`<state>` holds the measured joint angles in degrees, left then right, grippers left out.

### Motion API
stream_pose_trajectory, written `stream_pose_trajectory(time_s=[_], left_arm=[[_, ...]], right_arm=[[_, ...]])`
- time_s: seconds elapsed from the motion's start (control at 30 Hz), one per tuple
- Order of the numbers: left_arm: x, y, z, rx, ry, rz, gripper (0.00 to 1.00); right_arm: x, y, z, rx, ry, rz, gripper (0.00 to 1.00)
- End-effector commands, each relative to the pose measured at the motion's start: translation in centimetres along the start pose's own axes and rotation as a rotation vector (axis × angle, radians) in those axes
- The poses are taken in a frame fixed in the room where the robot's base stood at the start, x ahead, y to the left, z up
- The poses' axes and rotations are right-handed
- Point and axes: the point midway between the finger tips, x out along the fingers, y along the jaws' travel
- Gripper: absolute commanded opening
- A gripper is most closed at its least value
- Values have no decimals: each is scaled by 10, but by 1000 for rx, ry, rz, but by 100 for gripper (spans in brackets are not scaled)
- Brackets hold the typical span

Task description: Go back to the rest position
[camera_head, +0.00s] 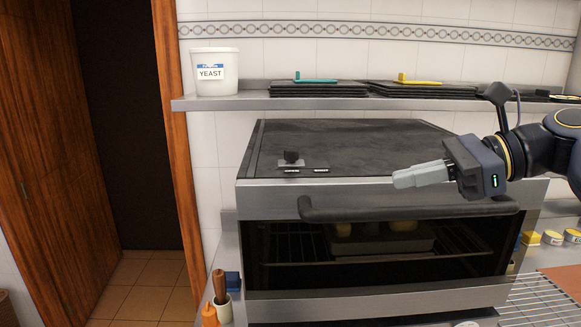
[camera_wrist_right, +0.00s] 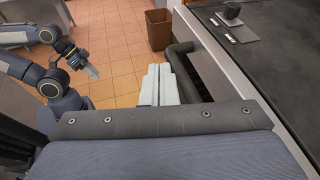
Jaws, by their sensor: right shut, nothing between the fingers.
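My right gripper (camera_head: 400,180) is shut and empty. It is in front of the oven (camera_head: 340,135), just above the right part of its dark handle (camera_head: 400,210), pointing left. In the right wrist view its pale fingers (camera_wrist_right: 158,80) lie together beside the oven handle (camera_wrist_right: 183,70). My left gripper (camera_wrist_right: 90,72) shows small at the left of the right wrist view, away from the oven. I cannot tell whether its fingers are open or shut. It is not in the head view.
The oven door is closed, with a tray and yellowish items behind its glass. A shelf (camera_head: 235,103) above holds a yeast tub (camera_head: 213,88) and dark trays (camera_head: 318,92). Small tins (camera_head: 552,238) and a slatted grill (camera_head: 540,300) are at right. A brown bin (camera_wrist_right: 159,28) stands on open tiled floor.

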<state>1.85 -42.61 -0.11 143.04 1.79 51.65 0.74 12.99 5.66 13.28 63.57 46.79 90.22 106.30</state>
Motion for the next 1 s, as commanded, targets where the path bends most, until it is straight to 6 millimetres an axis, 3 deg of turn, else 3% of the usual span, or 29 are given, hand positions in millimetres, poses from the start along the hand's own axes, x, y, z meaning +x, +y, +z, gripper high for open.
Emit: stream_pose_trajectory(time_s=[0.27, 0.47, 0.57, 0.67, 0.9, 1.0], left_arm=[[2, -1, 1, 0, -1, 0, 36], [4, -2, 2, 0, -1, 0, 36], [5, -2, 2, 0, -1, 0, 36], [7, -3, 4, 0, -1, 0, 36], [11, -5, 6, 0, -1, 0, 36], [12, -6, 6, 0, -1, 0, 36]], right_arm=[[11, 17, -30, -158, 100, -43, 0], [20, 42, -72, -372, 238, -70, 0], [23, 60, -103, -521, 333, -70, 0], [25, 86, -145, -722, 456, -45, 0], [32, 168, -278, -1357, 763, 202, 0], [37, 191, -315, -1551, 822, 316, 0]])
